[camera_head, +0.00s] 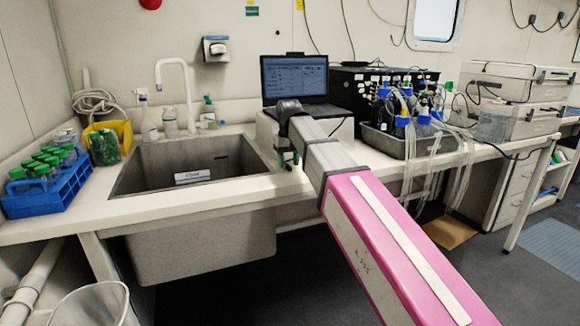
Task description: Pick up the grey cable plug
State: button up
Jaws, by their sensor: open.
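I cannot make out the grey cable plug in this view; it may be hidden behind my arm or too small to tell. My arm reaches from the lower right up to the counter beside the sink. My gripper (287,161) points down at its far end, near the sink's right rim and in front of the white box under the laptop. It is small and partly hidden by my arm, and it looks open, with no object visible in it.
A grey sink (185,165) lies left of my gripper. A laptop (295,82) stands behind it. A grey tray (384,143) of bottles with hanging tubes is to the right. A blue rack (45,200) of green-capped tubes stands at the far left.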

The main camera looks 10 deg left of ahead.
jog(key=shift+f, duration=0.45)
grip_shut()
jog(key=shift+r, duration=0.15)
